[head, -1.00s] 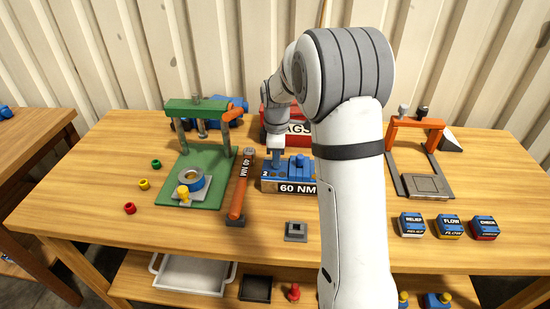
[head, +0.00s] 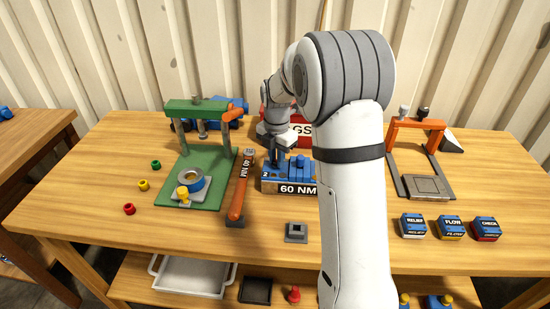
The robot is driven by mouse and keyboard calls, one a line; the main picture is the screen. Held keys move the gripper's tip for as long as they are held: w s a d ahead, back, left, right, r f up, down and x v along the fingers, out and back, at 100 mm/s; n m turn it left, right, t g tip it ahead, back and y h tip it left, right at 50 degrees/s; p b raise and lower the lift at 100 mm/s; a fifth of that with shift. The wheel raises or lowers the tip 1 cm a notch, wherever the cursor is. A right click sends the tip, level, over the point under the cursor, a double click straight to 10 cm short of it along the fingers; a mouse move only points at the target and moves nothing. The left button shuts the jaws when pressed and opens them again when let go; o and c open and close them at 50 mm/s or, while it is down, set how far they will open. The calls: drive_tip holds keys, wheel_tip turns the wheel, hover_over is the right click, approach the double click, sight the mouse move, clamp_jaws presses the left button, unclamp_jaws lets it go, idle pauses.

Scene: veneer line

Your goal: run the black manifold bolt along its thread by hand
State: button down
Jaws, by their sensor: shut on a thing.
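The blue manifold (head: 300,170) sits in the middle of the bench, with a "60 NM" label on its front and a "2" at its left end. My gripper (head: 274,158) points down over the manifold's left part, near the "2". Its jaws are shut on the black manifold bolt, which they mostly hide. I cannot tell how deep the bolt sits in its thread. Part of the manifold's right side is behind my arm.
A green press frame (head: 215,165) stands further left, and a red box (head: 300,130) stands behind. An orange frame (head: 418,124) and labelled blocks (head: 451,227) are at right.

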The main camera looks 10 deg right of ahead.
drive_tip(key=n, duration=0.6)
drive_tip(key=shift+w+r+n, duration=0.2)
drive_tip(key=shift+w+n, duration=0.05)
drive_tip(key=shift+n, duration=0.05)
idle(0.4)
drive_tip(key=c, duration=1.3)
unclamp_jaws()
drive_tip(key=shift+s+f, duration=0.1)
drive_tip(key=shift+f, duration=0.05)
drive_tip(key=shift+c, duration=0.2)
wheel_tip(320, 180, up, 8)
drive_tip(key=shift+f, duration=0.1)
